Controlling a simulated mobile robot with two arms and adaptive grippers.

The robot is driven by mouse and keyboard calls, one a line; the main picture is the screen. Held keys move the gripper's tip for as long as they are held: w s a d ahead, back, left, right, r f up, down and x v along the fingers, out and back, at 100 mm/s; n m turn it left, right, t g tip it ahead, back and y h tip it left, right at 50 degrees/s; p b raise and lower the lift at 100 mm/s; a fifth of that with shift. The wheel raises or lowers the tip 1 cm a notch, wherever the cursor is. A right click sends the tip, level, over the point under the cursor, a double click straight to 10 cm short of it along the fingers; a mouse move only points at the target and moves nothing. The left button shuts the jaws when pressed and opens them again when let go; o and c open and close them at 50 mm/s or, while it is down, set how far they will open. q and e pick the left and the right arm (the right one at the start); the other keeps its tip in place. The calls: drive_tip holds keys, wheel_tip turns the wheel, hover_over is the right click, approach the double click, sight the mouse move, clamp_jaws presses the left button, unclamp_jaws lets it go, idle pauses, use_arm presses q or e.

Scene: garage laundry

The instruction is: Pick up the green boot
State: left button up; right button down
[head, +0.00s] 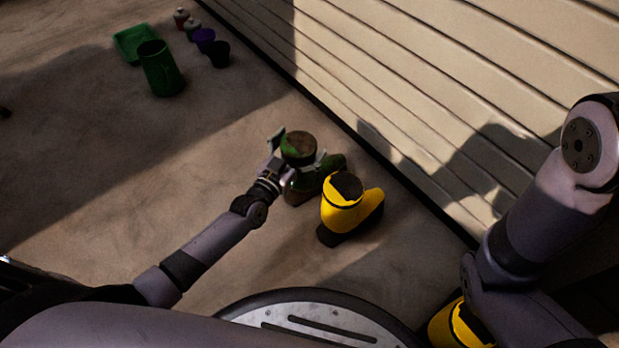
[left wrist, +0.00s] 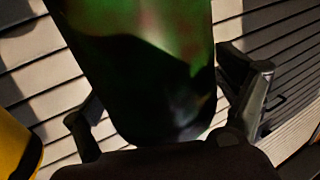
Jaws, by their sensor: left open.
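The green boot (head: 299,170) stands upright on the floor near the wall in the head view, with its dark opening facing up and its toe pointing right. My left gripper (head: 293,153) is at the boot's upper shaft, open, with a finger on either side. In the left wrist view the green boot (left wrist: 145,65) fills the middle, between the open fingers of my left gripper (left wrist: 165,115). I cannot tell whether the fingers touch it. My right arm shows at the right of the head view, but its gripper is out of view.
A yellow boot (head: 343,215) stands close to the right of the green one. Another yellow boot (head: 452,328) shows partly at the bottom right. A green bin (head: 160,70), a green tray (head: 131,42) and small containers stand far off along the slatted wall (head: 430,75).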

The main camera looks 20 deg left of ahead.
use_arm(q)
drive_tip(key=shift+r, duration=0.1)
drive_tip(key=shift+c, duration=0.3)
drive_tip(key=c, duration=2)
drive_tip(key=shift+w+r, duration=0.1)
